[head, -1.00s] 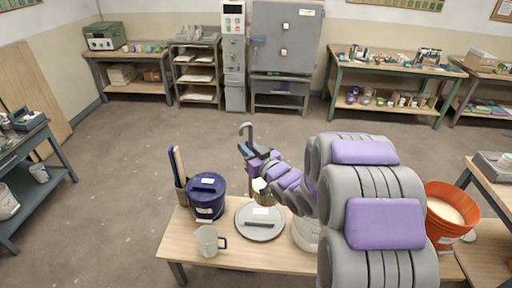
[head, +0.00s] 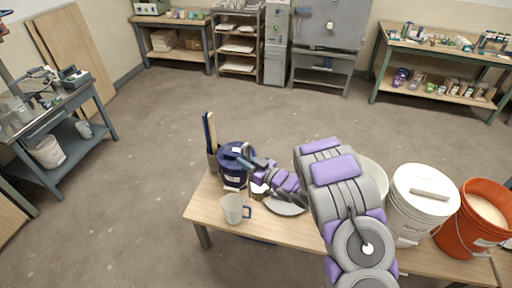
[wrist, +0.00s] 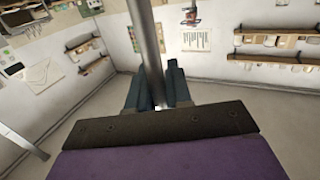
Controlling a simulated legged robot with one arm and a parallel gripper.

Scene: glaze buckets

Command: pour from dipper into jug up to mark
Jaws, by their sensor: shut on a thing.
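The jug (head: 232,209) is pale with a dark blue handle and stands upright near the table's front left in the head view. Its mark and any liquid level are too small to make out. My gripper (head: 246,163) is above the table, behind and slightly right of the jug. In the wrist view it is shut on the dipper's metal handle (wrist: 146,45), which runs up between the dark fingers. The dipper's cup (head: 258,190) appears below my gripper, right of the jug and apart from it. Its contents are hidden.
A lidded dark blue bucket (head: 232,172) stands behind the jug, beside a holder with upright sticks (head: 211,140). A grey round lid (head: 287,209) lies on the table (head: 215,222), partly behind my arm. A white lidded bucket (head: 420,205) and an open orange bucket (head: 470,225) stand at right.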

